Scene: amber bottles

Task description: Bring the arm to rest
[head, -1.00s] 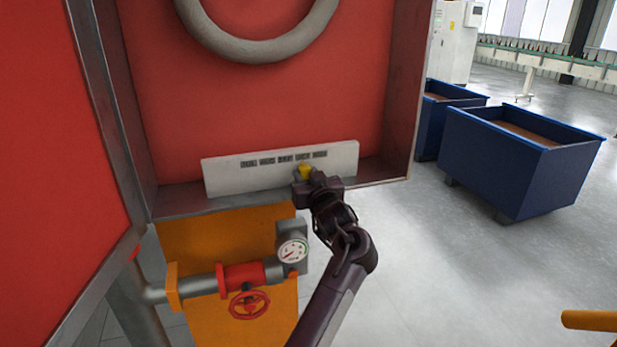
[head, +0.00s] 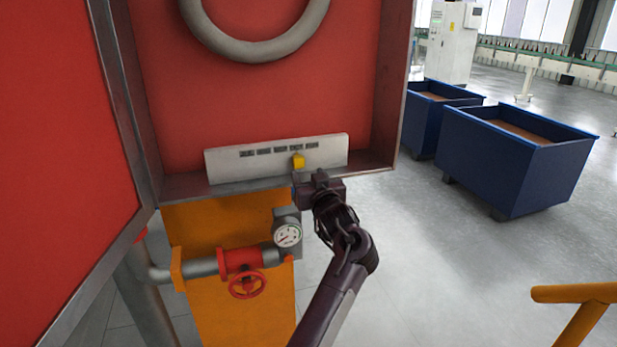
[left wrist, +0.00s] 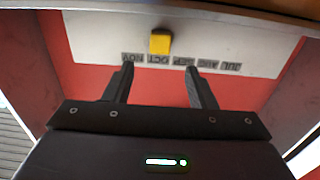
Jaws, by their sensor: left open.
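My left gripper (head: 308,182) is in front of the lower lip of an open red cabinet (head: 260,95), just below a white strip (head: 225,166) with dark printed labels. A small yellow block (head: 298,161) sits on the strip. In the left wrist view the gripper (left wrist: 158,88) is open with nothing between its fingers. The yellow block (left wrist: 160,42) shows beyond the fingertips, apart from them, near month labels such as OCT and SEP. My right gripper is in neither view.
The cabinet's red door (head: 60,150) stands open at left. Below are an orange panel (head: 215,225), a gauge (head: 288,235) and a red valve wheel (head: 247,285). Blue bins (head: 515,160) stand at right. A yellow rail (head: 580,293) is at lower right. The floor between is clear.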

